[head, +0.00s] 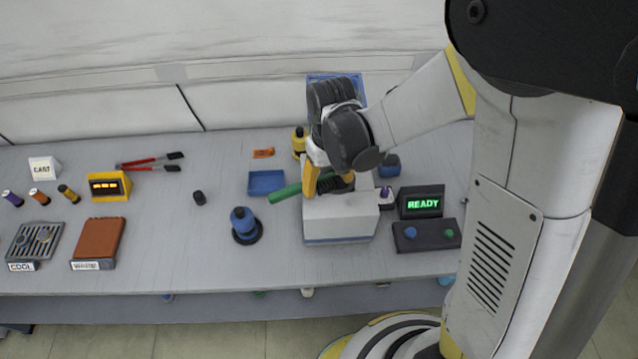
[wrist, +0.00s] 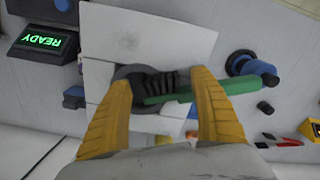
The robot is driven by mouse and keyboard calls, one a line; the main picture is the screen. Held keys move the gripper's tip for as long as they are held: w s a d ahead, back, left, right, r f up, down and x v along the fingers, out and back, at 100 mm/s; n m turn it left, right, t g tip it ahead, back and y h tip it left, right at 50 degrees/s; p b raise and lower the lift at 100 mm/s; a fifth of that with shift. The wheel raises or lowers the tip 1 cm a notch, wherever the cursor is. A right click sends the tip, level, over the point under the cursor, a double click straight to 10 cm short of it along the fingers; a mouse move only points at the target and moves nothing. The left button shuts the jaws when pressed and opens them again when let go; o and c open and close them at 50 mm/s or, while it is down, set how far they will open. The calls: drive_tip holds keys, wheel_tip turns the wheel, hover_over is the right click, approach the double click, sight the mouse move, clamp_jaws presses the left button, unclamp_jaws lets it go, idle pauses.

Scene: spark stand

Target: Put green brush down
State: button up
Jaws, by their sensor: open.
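The green brush (head: 285,193) lies at the top of a white box-shaped machine (head: 338,218), its handle sticking out to the left in the head view. In the wrist view the brush (wrist: 232,86) has its handle to the right and dark bristles (wrist: 152,84) over or beside a dark round part of the machine. My gripper (head: 330,182) is over the machine, pointing down. In the wrist view its yellow fingers (wrist: 162,80) are open, one on each side of the bristle end. I cannot tell whether either finger touches the brush.
A READY display (head: 422,203) and a knob panel (head: 426,235) stand right of the machine. A blue knob-like piece (head: 244,222) and a blue tray (head: 266,182) are on the left. Red-handled tongs (head: 150,162) lie farther left. The bench front between the brown pad (head: 99,238) and blue piece is clear.

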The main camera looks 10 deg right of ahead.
drive_tip(key=shift+f, duration=0.15)
drive_tip(key=c, duration=1.4)
drive_tip(key=shift+r, duration=0.55)
drive_tip(key=r, duration=0.1)
drive_tip(key=r+p, duration=0.1)
drive_tip(key=d+r, duration=0.1)
drive_tip(key=r, duration=0.1)
drive_tip(key=shift+s+d+p, duration=0.1)
drive_tip(key=shift+s+p, duration=0.25)
drive_tip(key=shift+p, duration=0.05)
drive_tip(key=s+d+r+p, duration=0.2)
drive_tip(key=s+d+r, duration=0.3)
drive_tip(key=d, duration=0.3)
drive_tip(key=shift+s+d+r, duration=0.3)
drive_tip(key=shift+r, duration=0.05)
